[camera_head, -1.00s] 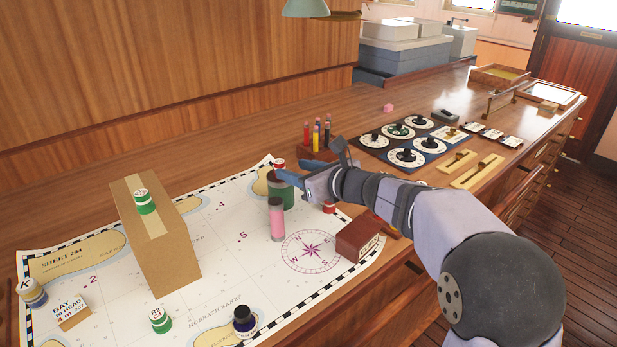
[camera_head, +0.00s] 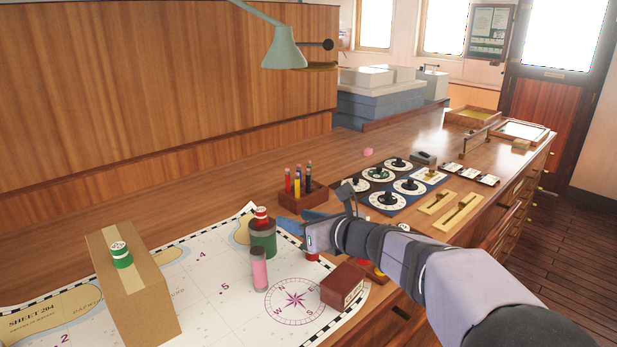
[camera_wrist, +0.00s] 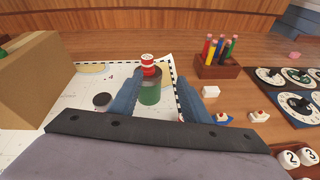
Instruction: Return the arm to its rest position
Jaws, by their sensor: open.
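My gripper (camera_head: 298,219) is open and empty, low over the right part of the chart (camera_head: 205,290). Its two blue fingers point toward a dark green cylinder (camera_head: 263,238) with a red-and-white piece (camera_head: 262,216) on top. In the wrist view the green cylinder (camera_wrist: 150,92) shows between the spread fingers (camera_wrist: 158,98), ahead of my gripper. In the head view the near fingertip lies just right of the cylinder; the exact gap is hard to tell. My arm reaches in from the lower right of the head view.
A pink cylinder (camera_head: 259,270) and a dark red box (camera_head: 342,286) stand near my gripper. A pencil holder (camera_head: 303,199) stands behind it. A cardboard box (camera_head: 135,290) carries a green piece (camera_head: 121,254). Dial panels (camera_head: 392,185) lie right. A lamp (camera_head: 283,48) hangs above the bench.

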